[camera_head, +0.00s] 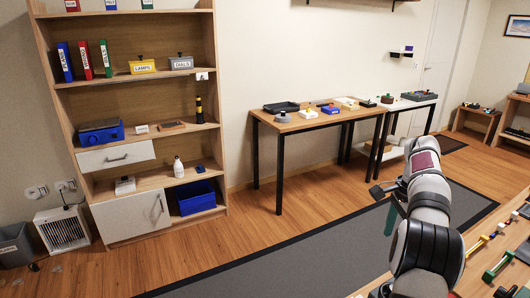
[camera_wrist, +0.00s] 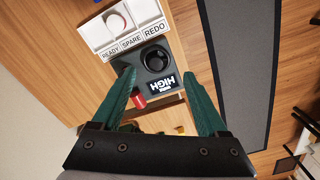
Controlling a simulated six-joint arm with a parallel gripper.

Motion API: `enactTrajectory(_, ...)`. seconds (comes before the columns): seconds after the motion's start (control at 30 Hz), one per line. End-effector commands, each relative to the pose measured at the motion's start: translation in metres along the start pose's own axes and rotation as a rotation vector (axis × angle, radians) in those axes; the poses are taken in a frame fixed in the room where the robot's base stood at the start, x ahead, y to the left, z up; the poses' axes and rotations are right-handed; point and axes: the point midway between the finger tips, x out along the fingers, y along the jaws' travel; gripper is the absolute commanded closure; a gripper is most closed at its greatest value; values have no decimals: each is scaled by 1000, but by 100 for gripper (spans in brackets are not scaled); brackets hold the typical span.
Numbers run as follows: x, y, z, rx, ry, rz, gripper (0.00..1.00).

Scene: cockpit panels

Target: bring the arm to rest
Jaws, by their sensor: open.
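My arm (camera_head: 425,205) rises at the right of the head view, above the front table. My gripper (camera_wrist: 168,62) shows in the wrist view with its two green fingers spread apart and nothing held between them. In the head view a green finger (camera_head: 391,219) hangs at the left of the arm, over the floor area in the picture. Beyond the fingers, the wrist view shows a dark box with a round black knob (camera_wrist: 155,59) and a label reading HIGH (camera_wrist: 161,86). Contact with it cannot be told.
A white panel (camera_wrist: 122,22) labelled READY, SPARE and REDO lies beside the dark box, and a red cylinder (camera_wrist: 139,101) is near the left finger. A shelf unit (camera_head: 135,80) and a side table (camera_head: 262,116) stand behind. The grey mat (camera_head: 290,250) is bare.

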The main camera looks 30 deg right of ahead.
Motion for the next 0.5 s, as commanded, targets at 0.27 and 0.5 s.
enactTrajectory(0.27, -59, 110, 253, -778, -71, -16, 24)
enactTrajectory(0.5, -16, 301, 333, -1389, -142, -25, 24)
